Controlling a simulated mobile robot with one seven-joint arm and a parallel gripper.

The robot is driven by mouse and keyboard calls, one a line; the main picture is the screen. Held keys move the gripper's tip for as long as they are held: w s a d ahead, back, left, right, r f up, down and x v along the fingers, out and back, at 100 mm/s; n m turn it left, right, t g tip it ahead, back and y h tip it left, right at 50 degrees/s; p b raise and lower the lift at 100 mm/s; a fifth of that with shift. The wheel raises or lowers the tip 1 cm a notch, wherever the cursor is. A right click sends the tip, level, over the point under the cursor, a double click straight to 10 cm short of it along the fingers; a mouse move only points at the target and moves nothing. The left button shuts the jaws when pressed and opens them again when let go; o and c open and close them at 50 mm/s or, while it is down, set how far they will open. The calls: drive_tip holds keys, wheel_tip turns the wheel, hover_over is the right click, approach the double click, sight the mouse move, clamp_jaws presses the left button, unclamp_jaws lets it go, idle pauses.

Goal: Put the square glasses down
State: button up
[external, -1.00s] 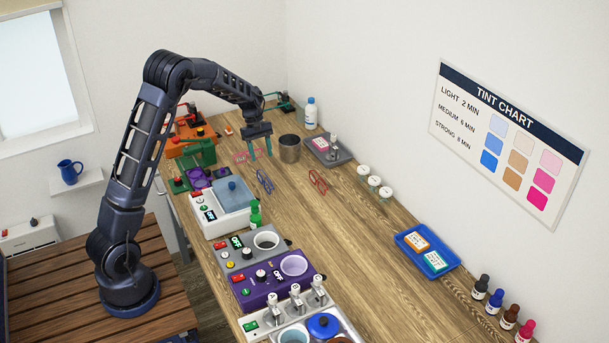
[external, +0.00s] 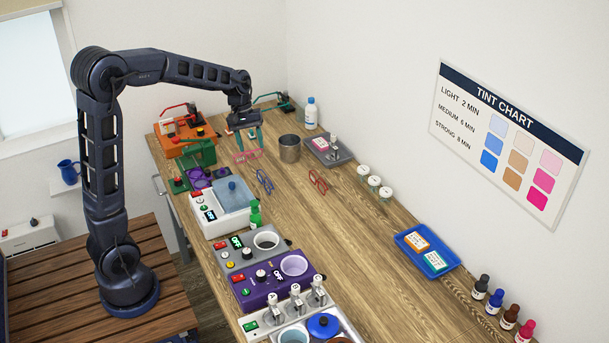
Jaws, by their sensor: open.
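My gripper (external: 248,147), with teal fingers pointing down, is open over the far part of the bench. Pink-red glasses (external: 247,156) are just under the fingertips; their lens shape is too small to tell, and I cannot tell whether the fingers touch them. Blue glasses (external: 265,181) lie on the bench nearer the camera. Red glasses (external: 318,181) lie to their right. I cannot tell from their shapes which pair is the square one.
A grey metal cup (external: 289,149) stands right of my gripper. Tinting machines (external: 224,206) line the left edge. The bench middle (external: 350,245) is clear.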

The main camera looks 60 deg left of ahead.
drive_tip(key=s+d+r+m+y, duration=0.1)
drive_tip(key=s+d+r+m, duration=0.35)
drive_tip(key=s+d, duration=0.3)
drive_tip(key=s+d+m+t+y, duration=0.1)
drive_tip(key=s+d+m, duration=0.3)
drive_tip(key=s, duration=0.6)
drive_tip(key=s+d+r+m+t+y, duration=0.1)
drive_tip(key=s+d+m, duration=0.3)
drive_tip(key=s, duration=0.7)
drive_tip(key=shift+d+r+t, duration=0.25)
drive_tip(key=shift+d+t, duration=0.35)
drive_tip(key=shift+t, duration=0.3)
drive_tip(key=shift+o, duration=0.5)
drive_tip(key=shift+s, duration=0.1)
